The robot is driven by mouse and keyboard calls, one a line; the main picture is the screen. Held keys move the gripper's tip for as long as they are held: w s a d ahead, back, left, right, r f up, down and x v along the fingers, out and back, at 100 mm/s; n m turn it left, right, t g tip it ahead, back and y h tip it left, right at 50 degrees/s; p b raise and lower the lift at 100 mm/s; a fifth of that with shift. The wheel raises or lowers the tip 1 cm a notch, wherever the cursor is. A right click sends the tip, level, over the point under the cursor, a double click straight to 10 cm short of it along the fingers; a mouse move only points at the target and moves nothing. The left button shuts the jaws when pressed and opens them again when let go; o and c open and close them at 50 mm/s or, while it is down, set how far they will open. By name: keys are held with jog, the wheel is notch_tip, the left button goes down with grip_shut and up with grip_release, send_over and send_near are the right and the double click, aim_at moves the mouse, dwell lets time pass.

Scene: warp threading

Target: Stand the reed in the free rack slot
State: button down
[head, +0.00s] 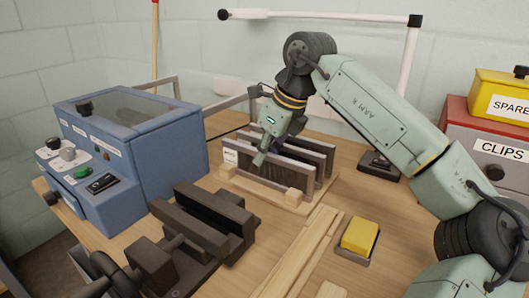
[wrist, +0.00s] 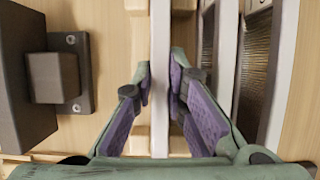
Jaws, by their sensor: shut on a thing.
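The reed (head: 268,180), a grey panel with a pale top edge, is upright at the front of the wooden rack (head: 262,200). My gripper (head: 260,159) is shut on its top edge from above. In the wrist view my gripper (wrist: 160,85) has a purple-padded finger on each side of the reed's pale edge (wrist: 160,35). Two other reeds stand behind it in the rack, to the right in the wrist view (wrist: 222,70). The held reed looks parallel to them. Whether its bottom edge rests fully in the slot cannot be told.
A dark vise-like fixture (head: 203,225) stands close in front of the rack. A blue machine (head: 150,145) is at left. A yellow block in a tray (head: 358,236) and wooden strips (head: 300,250) lie at right front. A lamp base (head: 378,163) stands behind right.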

jog(key=c, duration=1.5)
grip_release()
jog(key=shift+c, duration=0.2)
jog(key=shift+r, duration=0.1)
